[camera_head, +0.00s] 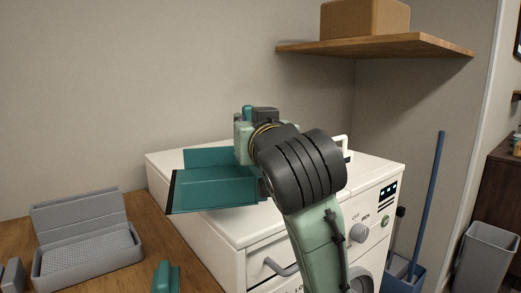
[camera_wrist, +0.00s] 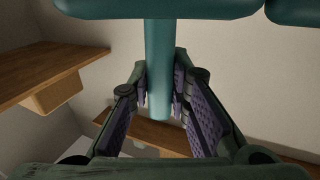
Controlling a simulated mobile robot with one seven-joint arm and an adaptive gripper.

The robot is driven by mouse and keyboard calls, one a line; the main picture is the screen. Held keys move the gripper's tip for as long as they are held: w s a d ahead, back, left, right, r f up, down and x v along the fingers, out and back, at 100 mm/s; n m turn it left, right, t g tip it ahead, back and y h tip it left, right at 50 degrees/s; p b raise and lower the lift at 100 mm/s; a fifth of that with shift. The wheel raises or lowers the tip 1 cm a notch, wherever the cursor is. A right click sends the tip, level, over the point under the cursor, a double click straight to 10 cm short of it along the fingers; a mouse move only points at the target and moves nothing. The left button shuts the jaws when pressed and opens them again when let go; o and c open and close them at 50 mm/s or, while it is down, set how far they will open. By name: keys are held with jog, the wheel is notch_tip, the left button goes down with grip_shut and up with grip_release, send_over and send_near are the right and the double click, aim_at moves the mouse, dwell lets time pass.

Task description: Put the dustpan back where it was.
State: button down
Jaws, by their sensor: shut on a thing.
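The teal dustpan (camera_head: 215,186) is in the air over the white washing machine in the head view. Its open pan points left, with a dark front edge. My gripper (camera_wrist: 160,92) is shut on the dustpan's teal handle (camera_wrist: 158,60), which runs between the purple finger pads in the wrist view. In the head view my arm's black and green links hide the fingers and most of the handle. I cannot tell whether the pan touches the machine's top.
The white washing machine (camera_head: 250,232) stands beside a wooden counter (camera_head: 140,250) with a grey open case (camera_head: 85,258). A teal object (camera_head: 166,277) sits at the counter's front. A wall shelf (camera_head: 440,46) with a cardboard box (camera_head: 364,20) is above. A blue mop bucket (camera_head: 403,273) and grey bin (camera_head: 486,258) stand right.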

jog(key=w+d+f+p, duration=0.1)
jog(key=w+d+f, duration=0.1)
jog(key=w, duration=0.3)
jog(key=w+d+f+p, duration=0.2)
jog(key=w+d, duration=0.1)
jog(key=w, duration=0.3)
jog(key=shift+f, duration=0.3)
jog(key=shift+w+f, duration=0.1)
jog(key=shift+f, duration=0.15)
jog(key=c, duration=1.5)
grip_release()
jog(key=b+v, duration=0.1)
jog(key=v, duration=0.5)
jog(key=b+v, duration=0.1)
jog(key=v, duration=0.5)
jog(key=shift+r, duration=0.2)
